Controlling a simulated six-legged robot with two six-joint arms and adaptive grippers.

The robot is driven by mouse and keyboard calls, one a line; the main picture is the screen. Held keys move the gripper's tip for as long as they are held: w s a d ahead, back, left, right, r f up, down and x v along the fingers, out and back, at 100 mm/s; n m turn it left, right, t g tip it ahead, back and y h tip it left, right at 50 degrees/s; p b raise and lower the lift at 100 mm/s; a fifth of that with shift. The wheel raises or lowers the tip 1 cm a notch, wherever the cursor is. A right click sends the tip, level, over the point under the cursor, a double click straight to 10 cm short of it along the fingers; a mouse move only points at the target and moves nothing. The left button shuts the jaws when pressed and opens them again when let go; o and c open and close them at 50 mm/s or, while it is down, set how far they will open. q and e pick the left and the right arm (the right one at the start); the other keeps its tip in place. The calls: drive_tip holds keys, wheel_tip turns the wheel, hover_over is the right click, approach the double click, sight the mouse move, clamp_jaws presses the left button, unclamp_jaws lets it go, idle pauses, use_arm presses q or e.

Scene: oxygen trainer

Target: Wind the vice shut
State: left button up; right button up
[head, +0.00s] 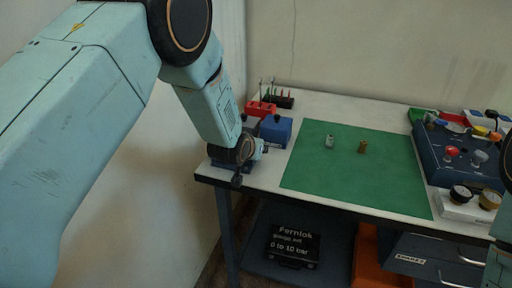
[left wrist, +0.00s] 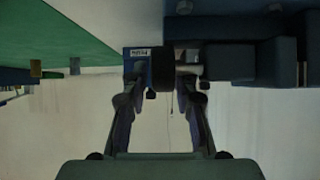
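The dark blue vice (head: 218,158) stands at the table's near left corner, partly hidden behind my left gripper. In the left wrist view, which shows the scene upside down, dark blue blocks (left wrist: 230,60) that look like the vice fill the upper right. My left gripper (head: 244,152) is at the vice's right side. In the left wrist view its two fingers (left wrist: 160,80) stand apart, with a dark round part between them. I cannot tell whether they touch it. My right gripper is out of view; only bits of that arm show at the right edge.
A blue box (head: 276,130) and a red rack (head: 262,108) stand behind the vice. A green mat (head: 325,170) holds two small fittings (head: 330,141). A dark blue panel with knobs (head: 450,165) and gauges (head: 460,193) are at the right.

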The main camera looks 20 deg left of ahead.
use_arm(q)
drive_tip(key=v, duration=1.2)
